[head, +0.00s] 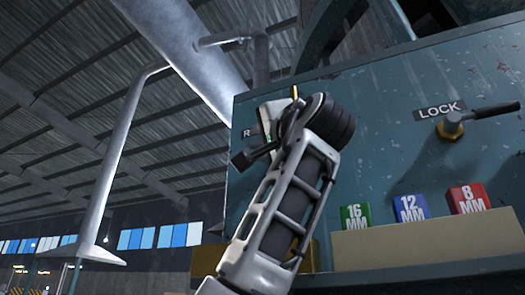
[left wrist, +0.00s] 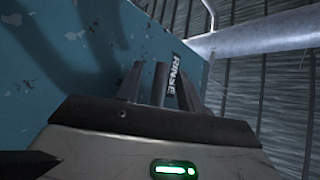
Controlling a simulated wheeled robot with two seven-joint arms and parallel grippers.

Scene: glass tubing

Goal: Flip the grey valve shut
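A valve with a brass body and a dark grey lever (head: 490,111) sits under the LOCK label (head: 448,110) at the right of the teal panel in the head view. The lever points right, close to level. My left gripper (head: 250,157) is in front of the panel's left part, well apart from that lever. It covers most of another label, which reads RINSE (left wrist: 175,74) in the left wrist view. A small yellow piece (head: 294,92) shows above my wrist. Dark bars stand near the RINSE label in the left wrist view; whether a valve lever is among them is unclear. My right gripper is out of view.
Green 16 MM (head: 356,217), blue 12 MM (head: 411,209) and red 8 MM (head: 468,199) blocks stand along a tan ledge (head: 400,246) below the LOCK valve. The teal panel (head: 395,150) between my left wrist and the LOCK valve is clear. Large pipes (head: 185,45) run behind.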

